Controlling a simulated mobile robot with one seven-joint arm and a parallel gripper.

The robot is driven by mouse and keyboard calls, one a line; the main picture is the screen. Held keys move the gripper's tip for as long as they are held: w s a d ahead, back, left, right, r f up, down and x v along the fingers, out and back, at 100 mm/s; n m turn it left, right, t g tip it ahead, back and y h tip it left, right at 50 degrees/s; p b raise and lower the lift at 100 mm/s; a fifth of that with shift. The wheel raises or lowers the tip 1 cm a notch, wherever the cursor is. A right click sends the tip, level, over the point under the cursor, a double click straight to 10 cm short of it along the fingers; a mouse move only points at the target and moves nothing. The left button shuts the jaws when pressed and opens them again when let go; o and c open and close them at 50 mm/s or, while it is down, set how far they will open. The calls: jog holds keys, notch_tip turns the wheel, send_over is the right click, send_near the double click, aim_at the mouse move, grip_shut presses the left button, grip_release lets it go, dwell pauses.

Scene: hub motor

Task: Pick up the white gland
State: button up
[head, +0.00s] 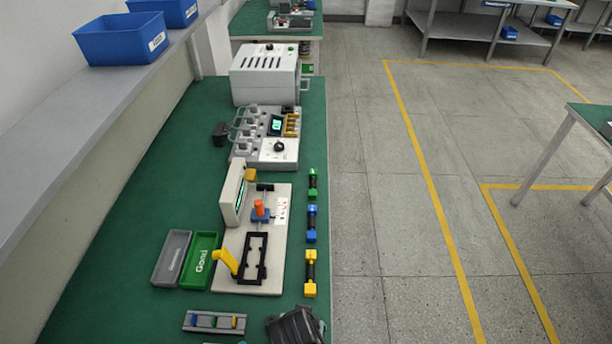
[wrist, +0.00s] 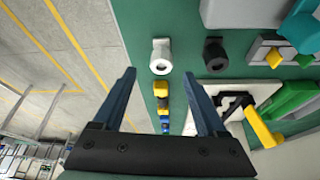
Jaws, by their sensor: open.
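The white gland (wrist: 161,56) lies on the green bench top in the wrist view, a short ring-ended piece with a narrower stub on its far side. My gripper (wrist: 159,73) is open and empty. Its two dark fingers stand left and right of the gland's line in the picture, with the gland showing between and just beyond the tips. I cannot tell the height gap. A similar black gland (wrist: 213,55) lies to the right of the white one. I cannot make out the white gland in the head view.
Yellow, blue and green-ended parts (head: 310,272) line the bench's right edge. A pale fixture board (head: 278,265) with a yellow lever stands beside them. Green (head: 201,262) and grey (head: 171,259) trays lie left of it. A small block holder (head: 215,322) is near the front.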

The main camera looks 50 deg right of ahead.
jog(key=shift+a+x, duration=0.1)
jog(key=shift+x, duration=0.95)
jog(key=shift+a+x, duration=0.15)
jog(key=shift+x, duration=0.9)
jog(key=shift+s, duration=0.1)
jog(key=shift+c, duration=0.2)
grip_shut()
